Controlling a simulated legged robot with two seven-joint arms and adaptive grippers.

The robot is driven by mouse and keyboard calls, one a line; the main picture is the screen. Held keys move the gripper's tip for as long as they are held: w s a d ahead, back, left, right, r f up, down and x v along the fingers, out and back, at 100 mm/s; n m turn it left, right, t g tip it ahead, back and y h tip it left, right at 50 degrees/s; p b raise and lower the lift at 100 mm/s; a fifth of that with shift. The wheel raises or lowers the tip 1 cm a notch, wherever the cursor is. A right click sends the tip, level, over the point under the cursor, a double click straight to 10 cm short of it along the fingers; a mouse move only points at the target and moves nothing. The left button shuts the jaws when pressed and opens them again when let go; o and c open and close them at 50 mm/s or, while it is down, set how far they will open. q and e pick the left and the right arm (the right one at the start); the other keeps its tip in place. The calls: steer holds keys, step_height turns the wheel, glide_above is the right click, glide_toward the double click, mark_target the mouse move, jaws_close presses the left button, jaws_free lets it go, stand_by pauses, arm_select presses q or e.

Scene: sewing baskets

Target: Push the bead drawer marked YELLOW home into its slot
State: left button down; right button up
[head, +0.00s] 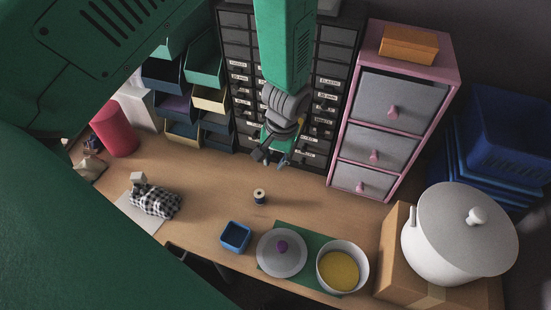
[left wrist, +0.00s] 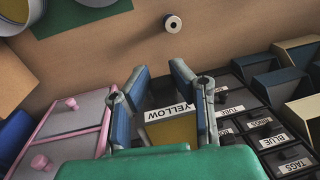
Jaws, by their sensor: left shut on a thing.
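The bead drawer marked YELLOW (left wrist: 168,113) shows in the left wrist view, with its white label and yellow inside between my fingers. It appears to stick out from the dark drawer cabinet (head: 236,22). In the head view my arm and gripper hide most of it. My left gripper (head: 270,158) is at the lower front of the cabinet, above the table. In the left wrist view my left gripper (left wrist: 160,72) has one finger on each side of the drawer, shut on it. How far the drawer sticks out cannot be told. My right gripper is not in view.
A pink-framed drawer unit (head: 345,150) stands right of the cabinet, and open bins (head: 208,62) stand left. A thread spool (head: 259,196) and a blue tray (head: 235,236) are on the table in front. The table between spool and cabinet looks clear.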

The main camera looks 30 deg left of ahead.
arm_select(q)
steer(key=shift+w, duration=0.15)
stand_by(0.5)
steer(key=shift+w, duration=0.3)
steer(key=shift+w+a, duration=0.3)
steer(key=shift+w, duration=0.6)
steer(key=shift+w+a+b, duration=0.2)
steer(key=shift+w, duration=0.55)
steer(key=shift+w+a+b, duration=0.15)
steer(key=shift+w+b, duration=0.05)
steer(key=shift+w, duration=0.55)
steer(key=shift+w, duration=0.35)
steer(key=shift+w+a+b, duration=0.25)
steer(key=shift+w+b, duration=0.05)
steer(key=shift+w, duration=0.45)
steer(key=shift+w+a+b, duration=0.2)
steer(key=shift+w+b, duration=0.05)
steer(key=shift+w, duration=0.5)
steer(key=c, duration=1.3)
jaws_free()
